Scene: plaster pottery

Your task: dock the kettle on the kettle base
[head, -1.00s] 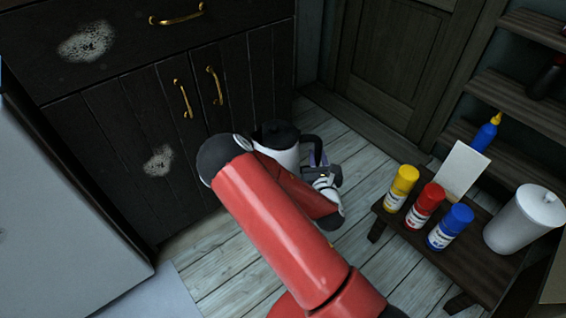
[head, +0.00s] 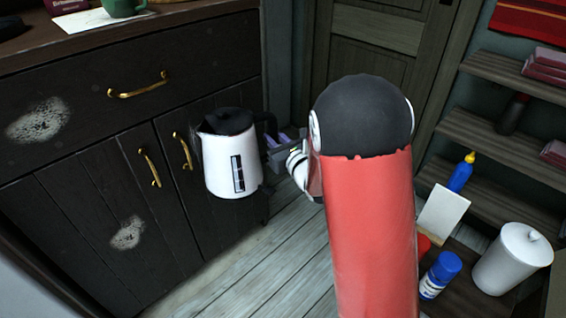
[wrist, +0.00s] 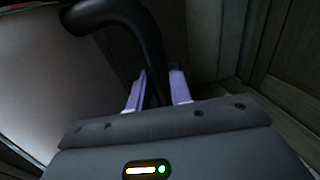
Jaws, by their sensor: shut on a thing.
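The white kettle (head: 231,165) with a black lid and black handle hangs upright in the air in front of the dark cabinet doors in the head view. My gripper (head: 283,142) is shut on its handle, to the kettle's right. In the wrist view the black handle (wrist: 128,22) passes between the purple fingers of my gripper (wrist: 157,90), and a pale part of the kettle body (wrist: 50,75) fills the left. No kettle base is seen in these frames.
A dark cabinet (head: 85,120) with brass handles stands close behind the kettle. Its top holds a green mug (head: 120,6) and a paper (head: 95,20). At right, a low table carries a white canister (head: 511,262) and a blue spray can (head: 440,275). Shelves (head: 480,130) stand behind it.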

